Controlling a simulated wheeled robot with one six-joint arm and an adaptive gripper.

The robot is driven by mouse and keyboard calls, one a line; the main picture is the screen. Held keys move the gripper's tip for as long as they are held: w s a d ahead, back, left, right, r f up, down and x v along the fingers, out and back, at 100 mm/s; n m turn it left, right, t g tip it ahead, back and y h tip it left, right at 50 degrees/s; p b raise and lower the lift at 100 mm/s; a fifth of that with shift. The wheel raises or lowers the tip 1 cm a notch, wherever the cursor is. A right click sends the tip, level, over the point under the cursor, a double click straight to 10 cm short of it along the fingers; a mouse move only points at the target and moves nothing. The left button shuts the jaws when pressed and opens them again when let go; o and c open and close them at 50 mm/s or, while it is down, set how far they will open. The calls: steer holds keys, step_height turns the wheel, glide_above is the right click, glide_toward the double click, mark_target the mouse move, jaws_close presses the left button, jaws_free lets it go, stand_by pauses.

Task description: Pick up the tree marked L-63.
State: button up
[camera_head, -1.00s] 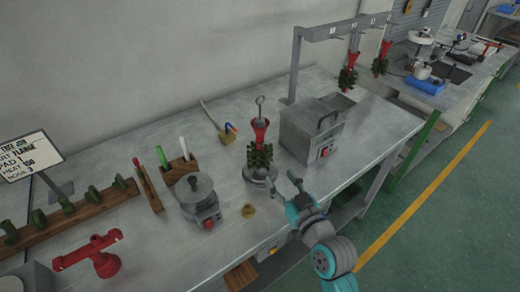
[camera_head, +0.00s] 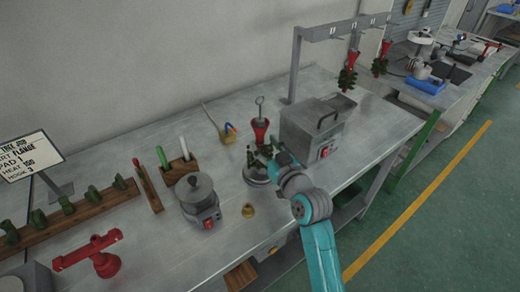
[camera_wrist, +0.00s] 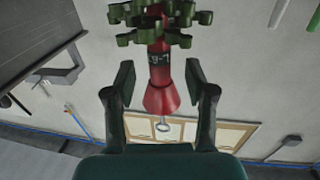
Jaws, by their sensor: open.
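The tree marked L-63 has a red stem and funnel (camera_head: 260,127) with a hook on top and dark green pieces below. It stands upright on a round grey base (camera_head: 256,179) on the bench. My gripper (camera_head: 270,153) is beside it, covering part of the green pieces. In the wrist view the picture is upside down; the red stem (camera_wrist: 158,73) with its dark label sits between the two fingers of my gripper (camera_wrist: 159,83). The fingers are open, with a gap on each side of the stem.
More red-and-green trees (camera_head: 348,75) hang from a rail (camera_head: 325,33) at the back right.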

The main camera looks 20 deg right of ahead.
mark_target(262, 141)
steer(key=shift+w+a+f, duration=0.1)
steer(key=shift+w+a, duration=0.05)
steer(key=shift+w, duration=0.7)
steer(key=shift+w+a, duration=0.1)
steer(key=shift+w, duration=0.7)
jaws_close()
